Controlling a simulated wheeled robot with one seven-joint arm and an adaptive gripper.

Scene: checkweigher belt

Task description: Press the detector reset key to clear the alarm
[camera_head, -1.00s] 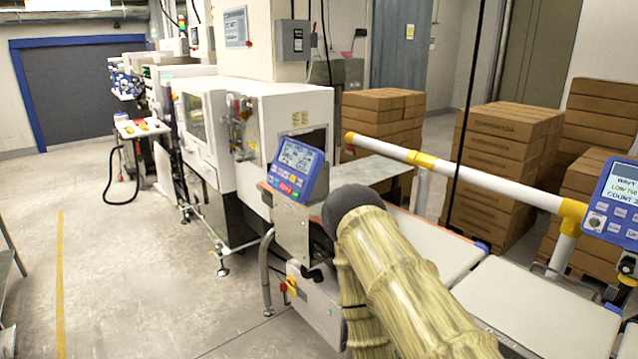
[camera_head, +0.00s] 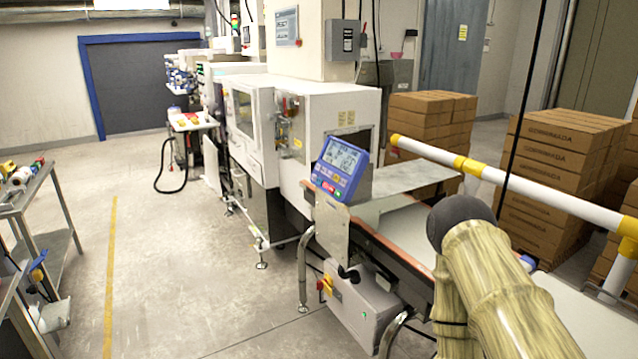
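A blue control panel (camera_head: 340,168) with a grey screen and a row of small keys stands on the near edge of the conveyor, in the middle of the head view. A red key (camera_head: 328,187) shows low on its face; the key labels and screen text are too small to read. My arm, in a pale ribbed cover with a dark rounded joint, fills the lower right, to the right of the panel and apart from it in the picture. My gripper is not in view.
The conveyor belt (camera_head: 408,232) runs from the white machine (camera_head: 318,108) toward the lower right. A white and yellow rail (camera_head: 540,190) runs along its far side. Stacked cartons (camera_head: 553,160) stand behind. A metal bench (camera_head: 35,190) is at the left; the floor (camera_head: 175,270) between is open.

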